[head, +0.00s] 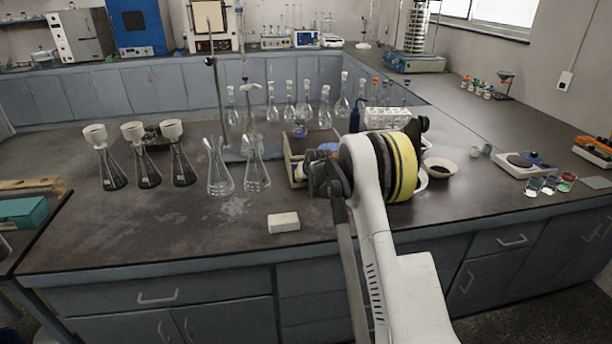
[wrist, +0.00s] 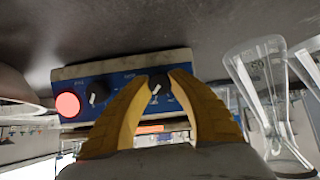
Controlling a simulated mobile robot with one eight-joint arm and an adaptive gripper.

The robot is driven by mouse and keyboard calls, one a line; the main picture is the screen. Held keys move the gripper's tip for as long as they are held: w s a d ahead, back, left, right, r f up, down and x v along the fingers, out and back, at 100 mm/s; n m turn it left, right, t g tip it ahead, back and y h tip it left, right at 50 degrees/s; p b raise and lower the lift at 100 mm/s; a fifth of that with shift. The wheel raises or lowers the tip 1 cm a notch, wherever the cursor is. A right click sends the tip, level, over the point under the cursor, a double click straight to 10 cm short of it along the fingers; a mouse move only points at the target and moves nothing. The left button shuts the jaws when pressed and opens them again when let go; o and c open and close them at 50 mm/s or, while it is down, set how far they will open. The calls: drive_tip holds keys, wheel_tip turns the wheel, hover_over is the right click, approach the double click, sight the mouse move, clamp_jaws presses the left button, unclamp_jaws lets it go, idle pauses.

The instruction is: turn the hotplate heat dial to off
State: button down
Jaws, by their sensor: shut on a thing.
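In the wrist view, the hotplate's blue front panel (wrist: 123,82) with pale edges carries a red round button (wrist: 68,104) and two black dials with white pointer marks. My gripper (wrist: 158,92) has its two yellow fingers closed around one dial (wrist: 156,84), the one farther from the red button. The other dial (wrist: 97,93) stands free between them. The panel lettering is too small to read, so I cannot tell which dial is marked heat. In the head view, my arm hides the fingers and dials; a pale-edged box (head: 291,165), apparently the hotplate, shows partly behind it.
Glass flasks (wrist: 262,95) stand close beside the panel in the wrist view. In the head view, empty flasks (head: 220,175) stand left of my arm, and a pale block (head: 283,222) lies in front. A dark-filled bowl (head: 440,168) is to the right.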

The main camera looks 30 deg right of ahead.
drive_tip(key=n+h, duration=0.1)
drive_tip(key=n, duration=0.1)
drive_tip(key=shift+n+h, duration=0.3)
drive_tip(key=shift+n, duration=0.1)
drive_tip(key=n+h, duration=0.1)
drive_tip(key=n, duration=0.1)
drive_tip(key=shift+a+f+n, duration=0.1)
drive_tip(key=shift+n, duration=0.3)
drive_tip(key=n+h, duration=0.1)
drive_tip(key=n, duration=0.1)
drive_tip(key=n+h+b, duration=0.1)
drive_tip(key=n, duration=0.2)
drive_tip(key=shift+t+h, duration=0.3)
drive_tip(key=n+t+h+b, duration=0.1)
drive_tip(key=n+b, duration=0.1)
drive_tip(key=n, duration=0.3)
drive_tip(key=shift+f, duration=0.1)
drive_tip(key=shift+n+t+h+b, duration=0.3)
drive_tip(key=shift+n+t+b, duration=0.5)
drive_tip(key=shift+n, duration=1.6)
drive_tip(key=shift+t, duration=0.3)
drive_tip(key=c, duration=1.2)
unclamp_jaws()
drive_tip(key=shift+o, duration=0.2)
